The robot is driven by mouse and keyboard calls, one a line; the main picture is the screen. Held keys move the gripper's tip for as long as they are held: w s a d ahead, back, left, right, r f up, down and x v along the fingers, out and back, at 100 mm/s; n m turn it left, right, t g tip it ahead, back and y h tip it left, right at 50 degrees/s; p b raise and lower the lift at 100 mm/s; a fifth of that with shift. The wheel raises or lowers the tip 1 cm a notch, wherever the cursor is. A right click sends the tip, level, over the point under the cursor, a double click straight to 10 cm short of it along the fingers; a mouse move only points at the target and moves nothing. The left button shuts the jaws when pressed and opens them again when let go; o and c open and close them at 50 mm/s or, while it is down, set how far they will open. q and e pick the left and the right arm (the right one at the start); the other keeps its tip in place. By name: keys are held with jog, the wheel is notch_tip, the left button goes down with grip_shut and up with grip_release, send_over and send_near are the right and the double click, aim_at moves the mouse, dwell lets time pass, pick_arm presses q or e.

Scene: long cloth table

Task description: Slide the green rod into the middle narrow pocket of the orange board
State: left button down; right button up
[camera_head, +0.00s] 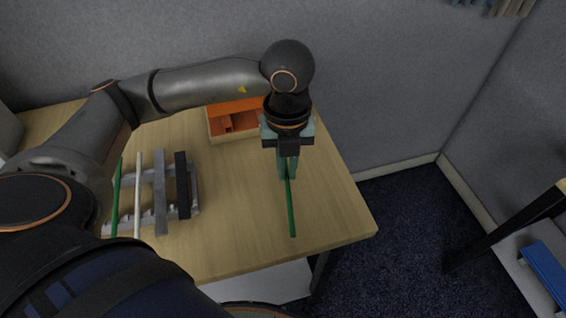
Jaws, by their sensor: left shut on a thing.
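My left gripper (287,172) is shut on a green rod (291,210). The rod hangs from the fingers, pointing toward the table's near right part. Whether its lower end touches the table I cannot tell. The orange board (235,108) sits at the back of the table, to the left of the gripper. It has orange compartments inside a pale wooden frame. My left wrist covers its right part, so I cannot make out every pocket. My right gripper is not in view.
A grey rack (195,192) on the table's left holds another green rod (116,200), a white rod (138,195), a grey bar (160,190) and a black bar (182,185). The wooden table (235,215) is clear between rack and held rod. A grey wall stands behind.

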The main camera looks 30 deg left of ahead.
pick_arm(q)
jog(key=shift+s+a+f+n, duration=0.1)
jog(key=shift+a+n, duration=0.25)
jog(key=shift+n, duration=0.85)
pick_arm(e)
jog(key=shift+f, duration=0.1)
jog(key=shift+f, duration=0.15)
pick_arm(q)
jog(key=shift+w+a+b, duration=0.4)
jog(key=shift+w+a, duration=0.05)
jog(key=shift+a, duration=0.05)
jog(key=shift+w+a+b, duration=0.5)
jog(key=shift+w+a, duration=0.85)
jog(key=shift+a, duration=0.2)
jog(key=shift+w+a, duration=0.1)
jog(key=shift+a, duration=0.1)
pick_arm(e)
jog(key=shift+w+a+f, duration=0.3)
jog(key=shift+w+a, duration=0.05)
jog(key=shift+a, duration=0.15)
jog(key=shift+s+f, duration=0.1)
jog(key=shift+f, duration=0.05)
pick_arm(q)
jog(key=shift+w+a+b, duration=0.4)
jog(key=shift+w+a, duration=0.55)
jog(key=shift+a, duration=0.15)
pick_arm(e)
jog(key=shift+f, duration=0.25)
